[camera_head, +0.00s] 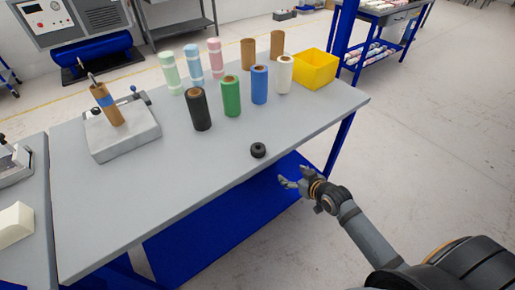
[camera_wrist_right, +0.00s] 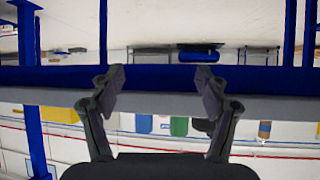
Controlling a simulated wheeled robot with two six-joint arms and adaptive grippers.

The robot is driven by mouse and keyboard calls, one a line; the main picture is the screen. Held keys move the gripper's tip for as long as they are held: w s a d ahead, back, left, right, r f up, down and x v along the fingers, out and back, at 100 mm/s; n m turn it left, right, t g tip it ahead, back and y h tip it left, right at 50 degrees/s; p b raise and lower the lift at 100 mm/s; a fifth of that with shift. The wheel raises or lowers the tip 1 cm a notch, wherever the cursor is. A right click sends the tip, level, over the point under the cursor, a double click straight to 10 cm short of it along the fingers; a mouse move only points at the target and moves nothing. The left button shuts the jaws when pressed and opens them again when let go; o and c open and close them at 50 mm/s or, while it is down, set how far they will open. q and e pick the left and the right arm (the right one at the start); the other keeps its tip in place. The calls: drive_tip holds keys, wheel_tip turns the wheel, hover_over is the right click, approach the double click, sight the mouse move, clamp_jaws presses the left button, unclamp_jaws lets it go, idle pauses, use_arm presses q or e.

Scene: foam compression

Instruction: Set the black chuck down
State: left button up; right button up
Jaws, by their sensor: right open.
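The black chuck (camera_head: 258,150) is a short dark ring lying flat on the grey table (camera_head: 200,180) near its front edge. My right gripper (camera_head: 292,181) is open and empty in the head view. It is off the table's front edge, to the right of and below the chuck in the picture, apart from it. In the right wrist view both fingers of the right gripper (camera_wrist_right: 158,85) are spread with nothing between them. I cannot make out the chuck in that view. My left gripper is not in view.
Upright black (camera_head: 200,109), green (camera_head: 231,96), blue (camera_head: 259,84) and white (camera_head: 284,74) rolls stand behind the chuck. A yellow bin (camera_head: 316,69) is at the back right. A grey fixture (camera_head: 124,132) holding a brown roll (camera_head: 106,104) is at left. The table around the chuck is clear.

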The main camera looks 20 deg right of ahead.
sight(260, 149)
drive_tip(key=a+r+n+t+y, duration=0.1)
drive_tip(key=a+r, duration=0.3)
drive_tip(key=r, duration=0.2)
drive_tip(key=a+r+n+y, duration=0.1)
drive_tip(key=a+r+y, duration=0.15)
drive_tip(key=r, duration=0.35)
drive_tip(key=shift+h, duration=0.45)
drive_tip(key=x, duration=0.5)
drive_tip(key=shift+w+a+r, duration=0.1)
drive_tip(key=shift+a+r, duration=0.15)
drive_tip(key=shift+a, duration=0.1)
drive_tip(key=x, duration=0.4)
drive_tip(key=shift+a+p, duration=0.1)
drive_tip(key=shift+p, duration=0.2)
drive_tip(key=shift+w+a+f, duration=0.1)
drive_tip(key=shift+w+f, duration=0.2)
drive_tip(key=shift+w, duration=0.05)
drive_tip(key=shift+s+r, duration=0.1)
drive_tip(key=shift+s, duration=0.05)
drive_tip(key=shift+c, duration=0.7)
drive_tip(key=c, duration=1.3)
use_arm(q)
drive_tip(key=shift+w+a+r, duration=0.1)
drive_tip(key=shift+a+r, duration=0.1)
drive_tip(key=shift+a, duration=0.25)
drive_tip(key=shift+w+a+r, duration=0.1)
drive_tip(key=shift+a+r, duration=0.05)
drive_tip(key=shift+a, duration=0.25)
use_arm(e)
drive_tip(key=shift+o, duration=0.2)
